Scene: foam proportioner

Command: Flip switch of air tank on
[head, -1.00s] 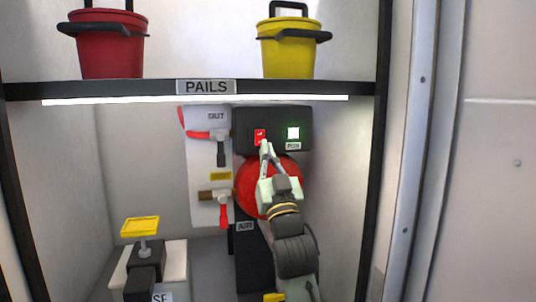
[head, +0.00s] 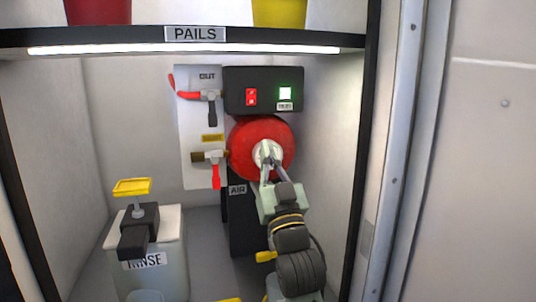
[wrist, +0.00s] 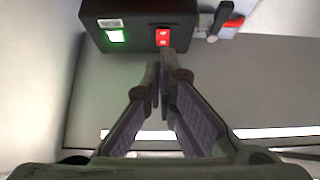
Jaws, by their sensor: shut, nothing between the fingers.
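The red switch (head: 251,96) sits on the front of a black box (head: 263,107), left of a lit green light (head: 285,94). A big red round part (head: 249,131) with a pale centre is below the box, with an AIR label (head: 237,189) under it. My gripper (head: 267,160) is shut and empty, in front of the round part and below the switch in the head view. In the wrist view the picture is turned over: the fingertips (wrist: 166,68) point towards the red switch (wrist: 162,37) and appear apart from it. The switch's position is too small to tell.
A white panel (head: 191,130) with red-handled valves stands left of the box. A RINSE tank (head: 170,257) with a yellow-topped part (head: 132,187) is at lower left. The PAILS shelf (head: 110,36) runs overhead. A cabinet post (head: 362,150) bounds the right side.

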